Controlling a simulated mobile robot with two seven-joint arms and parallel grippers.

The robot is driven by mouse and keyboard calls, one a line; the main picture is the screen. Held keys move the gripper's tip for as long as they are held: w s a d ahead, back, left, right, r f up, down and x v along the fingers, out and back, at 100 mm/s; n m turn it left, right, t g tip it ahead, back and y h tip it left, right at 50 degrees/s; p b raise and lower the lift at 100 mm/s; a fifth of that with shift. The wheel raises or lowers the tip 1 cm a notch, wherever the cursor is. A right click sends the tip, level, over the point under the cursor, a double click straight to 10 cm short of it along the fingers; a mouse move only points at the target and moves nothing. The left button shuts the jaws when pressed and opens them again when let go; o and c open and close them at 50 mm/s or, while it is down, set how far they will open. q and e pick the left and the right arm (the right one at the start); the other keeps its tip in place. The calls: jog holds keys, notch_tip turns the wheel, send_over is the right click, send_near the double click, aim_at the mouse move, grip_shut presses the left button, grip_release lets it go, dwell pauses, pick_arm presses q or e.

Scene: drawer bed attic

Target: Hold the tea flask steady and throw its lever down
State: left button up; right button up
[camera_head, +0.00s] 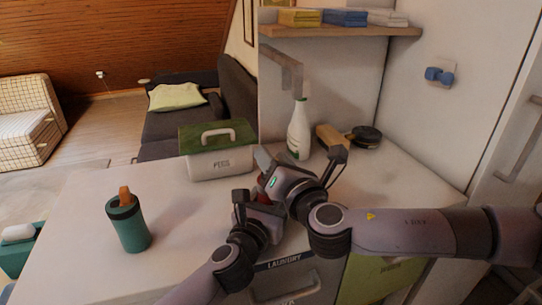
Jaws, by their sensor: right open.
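The tea flask (129,225) is a teal bottle with a dark rim, standing upright on the white counter at the left. Its orange lever (125,196) sticks up from the top. My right gripper (300,157) is open over the middle of the counter, well to the right of the flask. My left gripper (256,204) is just left of it and lower, also apart from the flask. The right gripper and wrist partly hide the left fingers, so I cannot tell their opening. A small dark red patch shows between the two grippers; I cannot tell what it is.
A white box with a green lid (218,151) stands at the back of the white counter (85,200). A spray bottle (299,130), a wooden block (329,137) and a dark round item (367,136) stand behind my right gripper. The counter around the flask is clear.

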jog(key=shift+x, duration=0.75)
grip_shut()
jog(key=shift+w+d+f+m, duration=0.1)
jog(key=shift+d+f+m, duration=0.05)
jog(key=shift+m, duration=0.65)
jog(key=shift+d+f+m, duration=0.15)
jog(key=shift+d+m, duration=0.05)
jog(key=shift+m, duration=0.6)
